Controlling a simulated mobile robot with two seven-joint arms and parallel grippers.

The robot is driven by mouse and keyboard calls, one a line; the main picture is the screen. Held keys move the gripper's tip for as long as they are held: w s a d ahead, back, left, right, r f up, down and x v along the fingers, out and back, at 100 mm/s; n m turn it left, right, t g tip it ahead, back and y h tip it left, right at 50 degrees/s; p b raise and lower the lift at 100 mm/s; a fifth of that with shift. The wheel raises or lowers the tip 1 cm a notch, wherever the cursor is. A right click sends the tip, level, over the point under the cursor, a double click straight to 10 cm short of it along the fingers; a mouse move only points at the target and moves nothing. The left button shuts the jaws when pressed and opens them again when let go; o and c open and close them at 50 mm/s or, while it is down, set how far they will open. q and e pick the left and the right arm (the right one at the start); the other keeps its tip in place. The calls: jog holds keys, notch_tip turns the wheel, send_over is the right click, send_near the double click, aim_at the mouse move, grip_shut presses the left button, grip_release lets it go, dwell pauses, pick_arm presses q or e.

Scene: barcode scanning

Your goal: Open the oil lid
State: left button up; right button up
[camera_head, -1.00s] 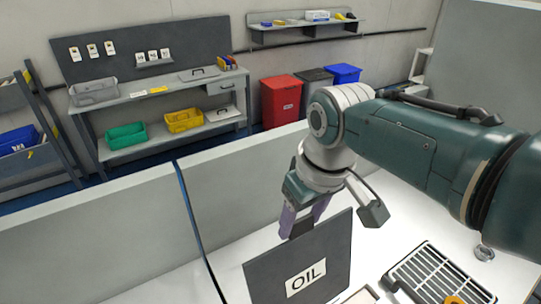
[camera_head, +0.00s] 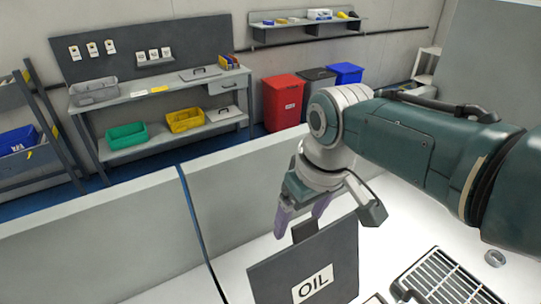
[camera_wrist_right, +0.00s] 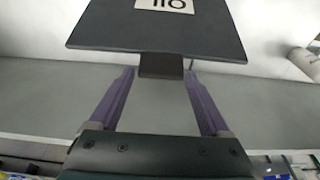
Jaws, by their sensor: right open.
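The oil lid (camera_head: 308,266) is a dark grey panel with a white "OIL" label, standing raised and tilted in the head view. Its small dark tab (camera_head: 304,230) sticks out from the upper edge. The lid (camera_wrist_right: 160,35) and its tab (camera_wrist_right: 161,65) also show at the top of the right wrist view. My right gripper (camera_head: 301,217) is open just behind the tab, with purple fingers spread to either side of it. In the wrist view the fingertips (camera_wrist_right: 160,75) stand apart from the tab, with gaps on both sides. My left gripper is not in view.
A white surface (camera_head: 405,215) lies under the lid, with a grey slatted grille (camera_head: 445,280) at right. A grey low wall (camera_head: 240,175) runs behind the arm. Beyond it are a bench with bins, and red (camera_head: 282,101), dark and blue containers.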

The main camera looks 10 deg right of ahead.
jog(key=shift+o, duration=0.6)
jog(key=shift+s, duration=0.1)
jog(key=p+v, duration=0.3)
jog(key=v, duration=0.7)
